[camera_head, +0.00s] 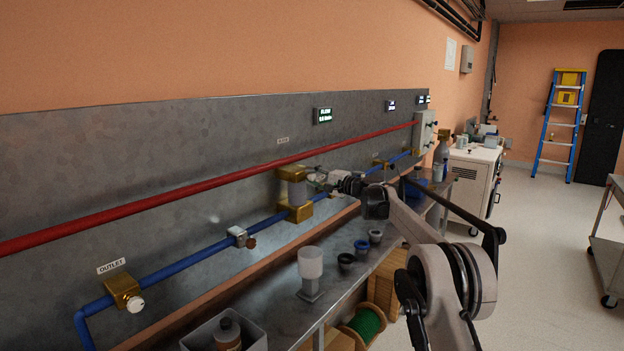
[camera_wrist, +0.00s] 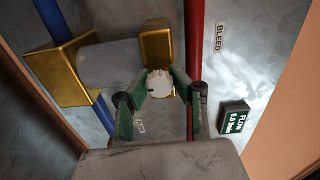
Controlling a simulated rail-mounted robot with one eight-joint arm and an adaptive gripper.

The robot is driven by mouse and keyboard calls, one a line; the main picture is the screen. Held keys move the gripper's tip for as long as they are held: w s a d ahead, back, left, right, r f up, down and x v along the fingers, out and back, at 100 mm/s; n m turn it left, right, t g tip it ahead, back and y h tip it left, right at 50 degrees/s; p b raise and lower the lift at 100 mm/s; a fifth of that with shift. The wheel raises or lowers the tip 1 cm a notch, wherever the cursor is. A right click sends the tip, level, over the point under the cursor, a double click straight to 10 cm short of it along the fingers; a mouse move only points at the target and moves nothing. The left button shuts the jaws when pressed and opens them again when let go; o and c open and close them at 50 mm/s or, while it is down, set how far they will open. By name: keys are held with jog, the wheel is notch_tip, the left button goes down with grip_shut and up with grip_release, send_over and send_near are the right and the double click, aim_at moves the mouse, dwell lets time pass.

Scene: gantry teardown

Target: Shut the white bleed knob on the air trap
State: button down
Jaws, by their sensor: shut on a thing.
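The air trap is a grey cylinder between brass blocks on the wall panel, with its body (camera_wrist: 108,66) on the left of the wrist view. It also shows in the head view (camera_head: 294,192). The white bleed knob (camera_wrist: 159,83) sits at the brass top block (camera_wrist: 157,45). My gripper (camera_wrist: 161,88) has its green fingers on either side of the knob and is shut on it. In the head view my gripper (camera_head: 318,180) reaches the trap from the right; I cannot make out the knob there. How far the knob is turned is not clear.
A red pipe (camera_wrist: 194,50) runs close beside the fingers. A FLOW display (camera_wrist: 234,118) and a BLEED label (camera_wrist: 219,38) are on the panel. A blue pipe (camera_head: 190,262) runs below.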

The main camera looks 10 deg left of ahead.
jog(key=shift+m, duration=0.3)
jog(key=c, duration=1.5)
grip_release()
jog(key=shift+o, duration=0.2)
jog(key=v, duration=1.2)
